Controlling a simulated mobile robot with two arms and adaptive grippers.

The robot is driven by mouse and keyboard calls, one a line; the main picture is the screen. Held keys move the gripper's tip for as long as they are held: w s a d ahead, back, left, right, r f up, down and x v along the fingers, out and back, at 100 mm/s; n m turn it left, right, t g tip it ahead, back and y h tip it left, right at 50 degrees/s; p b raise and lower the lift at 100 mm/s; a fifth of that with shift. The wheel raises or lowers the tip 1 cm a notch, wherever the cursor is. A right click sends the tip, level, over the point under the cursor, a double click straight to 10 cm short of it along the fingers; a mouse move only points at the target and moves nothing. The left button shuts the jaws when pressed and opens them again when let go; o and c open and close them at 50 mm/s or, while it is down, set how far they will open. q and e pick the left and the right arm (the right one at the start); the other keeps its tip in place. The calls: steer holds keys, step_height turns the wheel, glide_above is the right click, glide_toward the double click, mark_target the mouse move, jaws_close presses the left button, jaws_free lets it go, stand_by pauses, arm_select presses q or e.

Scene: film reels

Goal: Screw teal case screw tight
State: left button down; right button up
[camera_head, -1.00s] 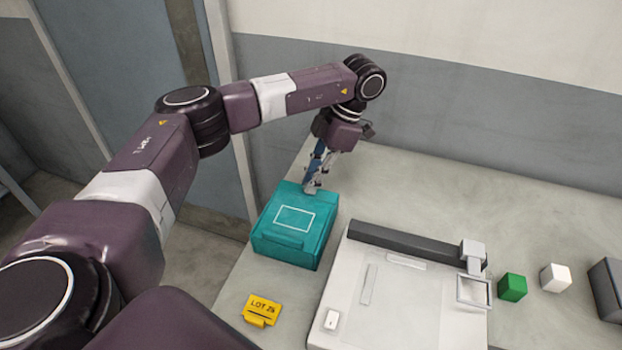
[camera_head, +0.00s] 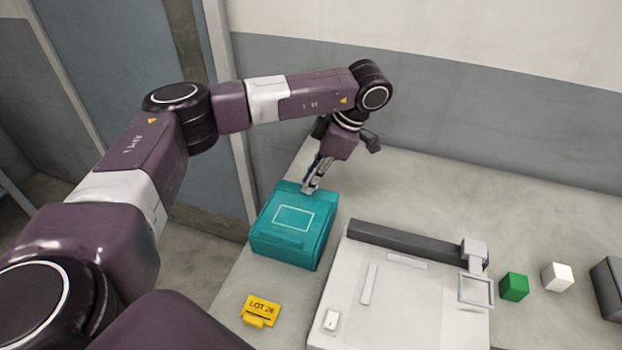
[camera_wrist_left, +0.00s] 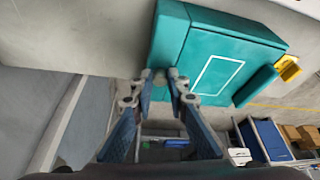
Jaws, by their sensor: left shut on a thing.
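The teal case (camera_head: 285,240) lies closed on the table, with a white rectangle outline on its lid. It also shows in the left wrist view (camera_wrist_left: 225,48). My left gripper (camera_head: 311,188) points down at the case's far edge. In the left wrist view its fingertips (camera_wrist_left: 160,78) are close together on a small grey piece at that edge, which looks like the case screw. The fingers mostly cover this piece, so I cannot tell how deep it sits. My right gripper is not in view.
A yellow lot tag (camera_head: 260,310) lies in front of the case. A pale flat device (camera_head: 400,300) with a dark bar (camera_head: 400,243) stands to the right. Beyond it are a green cube (camera_head: 514,287), a white cube (camera_head: 557,277) and a dark box (camera_head: 608,288). The table behind is clear.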

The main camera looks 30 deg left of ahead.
arm_select(q)
steer(key=shift+w+r, duration=0.1)
steer(key=c, duration=1.9)
jaws_free()
steer(key=v, duration=1.2)
steer(key=shift+d, duration=0.15)
